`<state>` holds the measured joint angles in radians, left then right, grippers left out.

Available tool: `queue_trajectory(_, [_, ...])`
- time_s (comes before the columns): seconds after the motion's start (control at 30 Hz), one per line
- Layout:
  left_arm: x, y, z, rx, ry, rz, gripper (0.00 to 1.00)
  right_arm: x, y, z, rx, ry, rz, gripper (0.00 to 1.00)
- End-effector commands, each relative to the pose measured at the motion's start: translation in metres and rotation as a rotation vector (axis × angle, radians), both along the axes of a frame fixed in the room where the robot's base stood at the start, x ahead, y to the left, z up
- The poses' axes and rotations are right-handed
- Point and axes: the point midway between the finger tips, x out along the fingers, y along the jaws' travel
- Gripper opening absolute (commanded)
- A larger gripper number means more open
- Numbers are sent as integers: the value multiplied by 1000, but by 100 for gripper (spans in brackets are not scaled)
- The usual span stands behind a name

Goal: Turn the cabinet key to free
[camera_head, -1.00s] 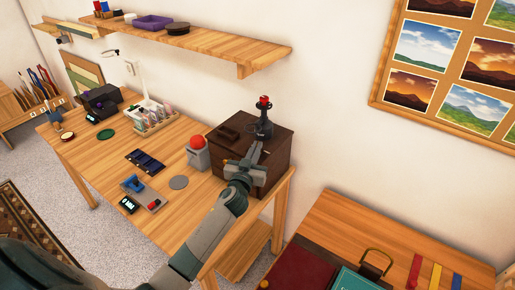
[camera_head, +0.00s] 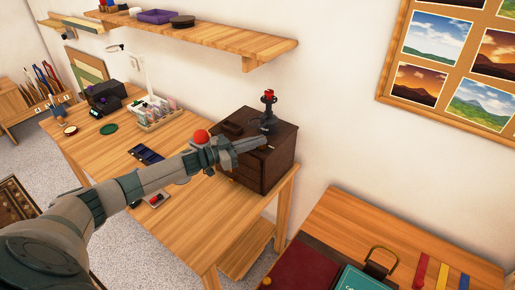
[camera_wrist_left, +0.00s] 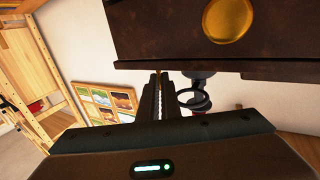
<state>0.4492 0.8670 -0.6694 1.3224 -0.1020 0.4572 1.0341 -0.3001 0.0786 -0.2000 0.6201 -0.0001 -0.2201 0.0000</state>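The cabinet (camera_head: 262,171) is a dark brown wooden box on the right end of the workbench; in the left wrist view (camera_wrist_left: 275,30) its dark face fills the top, with a round brass disc (camera_wrist_left: 228,18). No key can be clearly made out in either view. My left gripper (camera_head: 266,142) reaches in from the left over the cabinet's top. Its fingers (camera_wrist_left: 158,80) lie close together, looking shut, just beside the cabinet's edge. A thin yellowish strip shows at their tips; I cannot tell whether it is something held. My right gripper is not in view.
A black stand with a red top (camera_head: 269,112) stands on the cabinet, close to my left fingers. A red dome (camera_head: 201,136) shows just behind my left arm. A wooden shelf (camera_head: 220,42) hangs above the bench (camera_head: 197,231). A second table (camera_head: 345,215) stands at right.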

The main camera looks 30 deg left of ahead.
Motion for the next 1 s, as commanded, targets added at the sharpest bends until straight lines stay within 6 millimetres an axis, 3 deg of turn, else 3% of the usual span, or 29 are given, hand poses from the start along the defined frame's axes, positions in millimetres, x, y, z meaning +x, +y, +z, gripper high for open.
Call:
queue_trajectory(0.03, [3,4,-5,6,-4,-33,0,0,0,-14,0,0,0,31])
queue_trajectory(0.1, [3,4,-5,4,-4,-83,0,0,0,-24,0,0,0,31])
queue_trajectory(0.4, [5,5,-4,2,-3,-252,0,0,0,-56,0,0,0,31])
queue_trajectory(0.63, [5,5,-2,0,-1,-317,0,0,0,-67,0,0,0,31])
queue_trajectory(1.0, [5,4,0,0,0,-331,0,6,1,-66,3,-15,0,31])
